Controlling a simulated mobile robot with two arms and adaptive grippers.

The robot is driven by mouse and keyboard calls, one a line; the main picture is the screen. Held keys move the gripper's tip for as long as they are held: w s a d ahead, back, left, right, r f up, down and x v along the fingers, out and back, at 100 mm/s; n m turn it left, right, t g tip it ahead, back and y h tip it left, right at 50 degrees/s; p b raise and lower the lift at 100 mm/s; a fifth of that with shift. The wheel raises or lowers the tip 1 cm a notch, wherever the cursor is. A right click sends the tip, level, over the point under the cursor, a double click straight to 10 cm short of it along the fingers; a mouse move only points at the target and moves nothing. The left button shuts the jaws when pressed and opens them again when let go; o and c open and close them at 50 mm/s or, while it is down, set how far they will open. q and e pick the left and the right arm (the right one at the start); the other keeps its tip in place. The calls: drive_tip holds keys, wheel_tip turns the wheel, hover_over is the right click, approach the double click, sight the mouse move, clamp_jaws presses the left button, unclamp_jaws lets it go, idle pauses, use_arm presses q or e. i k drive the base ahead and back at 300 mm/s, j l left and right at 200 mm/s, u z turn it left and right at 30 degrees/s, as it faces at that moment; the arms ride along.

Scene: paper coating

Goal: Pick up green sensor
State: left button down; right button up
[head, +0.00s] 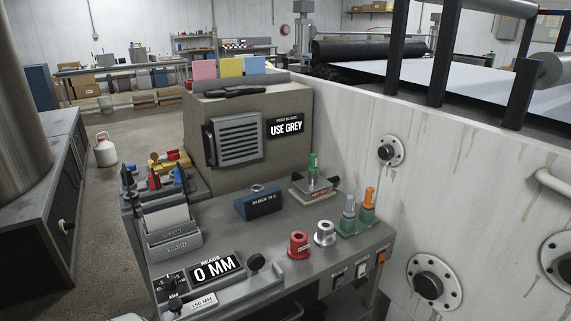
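A grey-topped sensor (349,207) and an orange-topped sensor (369,198) stand side by side in a green holder (357,224) at the bench's right edge. Neither of my grippers shows in the head view.
A red ring-like piece (299,245) and a silver one (324,234) stand near the front right. A blue block (260,203) sits mid-bench. A "USE GREY" sign (286,127) is on the large box behind. A stained wall (450,180) bounds the right.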

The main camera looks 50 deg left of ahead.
sight(313, 168)
drive_tip(key=u, duration=1.3)
